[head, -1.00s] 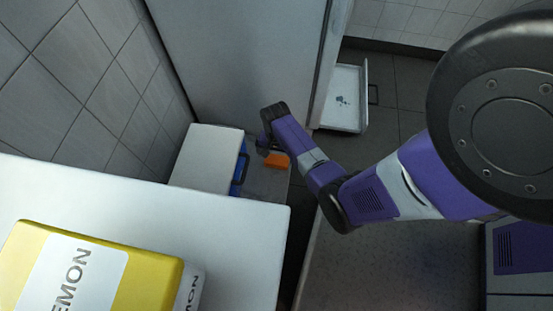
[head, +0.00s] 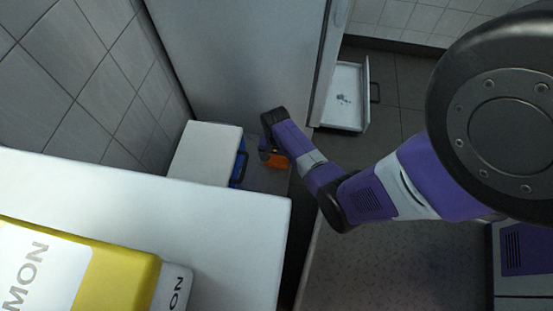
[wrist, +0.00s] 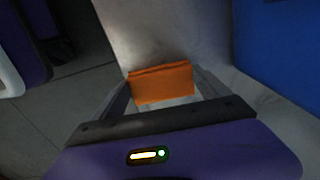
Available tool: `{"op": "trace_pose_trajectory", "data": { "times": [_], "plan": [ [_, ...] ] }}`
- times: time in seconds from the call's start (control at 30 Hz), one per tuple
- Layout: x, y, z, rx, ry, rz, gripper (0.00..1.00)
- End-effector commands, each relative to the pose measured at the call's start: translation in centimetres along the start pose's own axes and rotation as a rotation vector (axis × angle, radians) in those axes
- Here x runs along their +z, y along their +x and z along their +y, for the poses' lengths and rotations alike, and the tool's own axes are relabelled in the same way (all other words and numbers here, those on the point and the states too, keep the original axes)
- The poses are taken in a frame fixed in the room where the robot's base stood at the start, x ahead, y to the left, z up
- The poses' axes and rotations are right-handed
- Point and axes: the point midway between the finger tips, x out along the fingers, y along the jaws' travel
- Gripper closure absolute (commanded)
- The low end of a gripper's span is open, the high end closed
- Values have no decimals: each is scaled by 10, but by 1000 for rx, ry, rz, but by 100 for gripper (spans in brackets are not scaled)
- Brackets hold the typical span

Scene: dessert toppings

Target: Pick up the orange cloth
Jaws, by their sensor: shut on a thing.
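The orange cloth (wrist: 162,84) is a small folded rectangle in the wrist view, between my gripper's fingers. My gripper (wrist: 163,96) is shut on it. In the head view the cloth (head: 277,161) shows as a small orange patch by my gripper (head: 265,155), partly hidden by my wrist. It is over a light grey surface beside a blue thing. I cannot tell whether the cloth is lifted clear of the surface.
A white box-like thing (head: 205,153) with a blue side (head: 240,162) stands left of my gripper. A tall grey panel (head: 235,65) rises behind. A white counter (head: 200,215) with a yellow lemon box (head: 95,270) is in front. An open white drawer (head: 345,110) lies right.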

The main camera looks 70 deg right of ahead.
Motion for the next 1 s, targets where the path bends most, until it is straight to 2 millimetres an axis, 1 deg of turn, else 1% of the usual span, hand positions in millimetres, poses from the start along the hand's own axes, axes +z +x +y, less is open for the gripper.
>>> {"op": "trace_pose_trajectory", "data": {
  "times": [0.17, 0.27, 0.37, 0.47, 0.57, 0.7, 0.8, 0.9, 1.0],
  "plan": [
    [0, -4, 0, 0, 0, 0, 54],
    [0, -12, 0, -1, 0, 1, 54],
    [0, -25, -1, -1, -1, 1, 54],
    [0, -44, -1, -2, -2, 2, 54],
    [0, -70, 0, -2, -1, 2, 54],
    [0, -111, -1, -2, -2, 3, 54],
    [0, -138, 0, -2, 0, 2, 54],
    [0, -159, 0, -1, -1, 2, 54],
    [0, -177, -1, -1, -1, 2, 54]
  ]
}}
